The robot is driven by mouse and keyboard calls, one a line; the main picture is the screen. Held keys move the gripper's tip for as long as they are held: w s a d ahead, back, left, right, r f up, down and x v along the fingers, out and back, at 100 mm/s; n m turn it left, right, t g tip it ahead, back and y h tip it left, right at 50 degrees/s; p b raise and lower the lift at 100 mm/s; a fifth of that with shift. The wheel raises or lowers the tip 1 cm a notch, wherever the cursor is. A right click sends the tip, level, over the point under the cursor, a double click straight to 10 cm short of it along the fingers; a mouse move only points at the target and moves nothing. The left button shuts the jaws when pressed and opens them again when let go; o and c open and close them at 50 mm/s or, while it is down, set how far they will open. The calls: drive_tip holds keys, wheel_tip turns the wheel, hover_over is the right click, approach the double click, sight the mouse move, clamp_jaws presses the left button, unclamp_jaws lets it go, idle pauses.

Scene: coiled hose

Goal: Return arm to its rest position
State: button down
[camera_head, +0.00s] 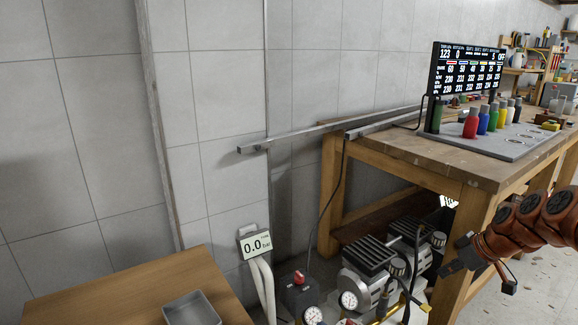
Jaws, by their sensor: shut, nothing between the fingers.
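My orange-brown arm (535,215) reaches in from the right edge, in front of the wooden workbench. My gripper (459,258) is at its dark end, pointing left, beside the bench's front leg and below the bench top. It is shut and empty. The fingers look small and dark, and their tips are hard to make out.
The workbench (425,152) carries a display (467,70) and coloured bottles (471,124). Pumps and gauges (368,272) stand below and left of the gripper. A wooden table (110,292) with a grey tray (190,308) is at lower left. Open floor shows at lower right.

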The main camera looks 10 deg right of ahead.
drive_tip(key=s+a+r+g+p, duration=0.2)
drive_tip(key=s+a+r+p, duration=0.35)
drive_tip(key=a+r, duration=0.45)
drive_tip(key=s+a+r+g+p, duration=0.1)
drive_tip(key=s+a+r+p, duration=0.45)
drive_tip(key=a, duration=0.65)
drive_tip(key=s+a+r+m+g+h+p, duration=0.1)
drive_tip(key=s+r+p, duration=0.4)
drive_tip(key=s, duration=0.6)
drive_tip(key=s+a+r+m+g+h+p, duration=0.2)
drive_tip(key=s+r+p, duration=0.4)
drive_tip(key=s+p, duration=0.4)
drive_tip(key=a+m+g, duration=0.1)
drive_tip(key=a+m, duration=0.1)
drive_tip(key=shift+s+r+m, duration=0.3)
drive_tip(key=shift+s, duration=0.1)
drive_tip(key=shift+a, duration=0.15)
